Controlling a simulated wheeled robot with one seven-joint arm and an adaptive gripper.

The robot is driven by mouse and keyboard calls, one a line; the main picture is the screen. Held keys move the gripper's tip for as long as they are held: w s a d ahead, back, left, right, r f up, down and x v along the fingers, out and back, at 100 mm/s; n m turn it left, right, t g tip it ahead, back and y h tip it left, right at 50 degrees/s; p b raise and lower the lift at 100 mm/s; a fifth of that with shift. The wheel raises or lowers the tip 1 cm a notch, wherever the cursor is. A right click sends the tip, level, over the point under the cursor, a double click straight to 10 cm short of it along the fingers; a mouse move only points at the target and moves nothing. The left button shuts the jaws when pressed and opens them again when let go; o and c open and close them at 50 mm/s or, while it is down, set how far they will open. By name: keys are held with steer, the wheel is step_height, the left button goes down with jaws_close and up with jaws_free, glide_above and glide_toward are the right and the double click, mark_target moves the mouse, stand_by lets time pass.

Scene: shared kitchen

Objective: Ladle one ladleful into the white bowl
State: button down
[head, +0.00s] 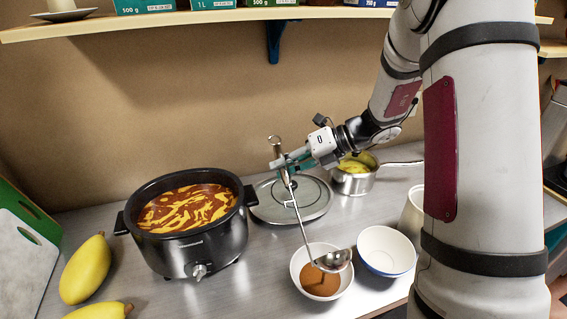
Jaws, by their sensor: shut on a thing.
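My gripper (285,164) is shut on the upper handle of the metal ladle (303,222), above the counter. The ladle hangs down with its cup (334,261) over the right part of the white bowl (296,271). Whether the cup touches the bowl, and what is inside the cup, I cannot tell. Orange-brown soup (318,282) lies in the bottom of the white bowl. The black slow cooker (190,255) stands to the left, filled with red-orange soup (187,208) streaked with yellow.
A second bowl, blue outside (386,251), stands close right of the white one. A glass lid (312,200) lies behind. A saucepan (353,184) with yellow contents and a pale jug (412,215) stand right. Yellow fruit (86,268) lies left. A shelf (200,22) runs above.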

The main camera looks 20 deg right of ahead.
steer(key=shift+w+f+m+g+b, duration=0.25)
steer(key=shift+w+f+b, duration=0.2)
steer(key=shift+f, duration=0.25)
steer(key=shift+w+f+m+g+b, duration=0.15)
steer(key=shift+w+f+g+b, duration=0.15)
steer(key=shift+w+f, duration=0.3)
steer(key=shift+s, duration=0.1)
stand_by(0.8)
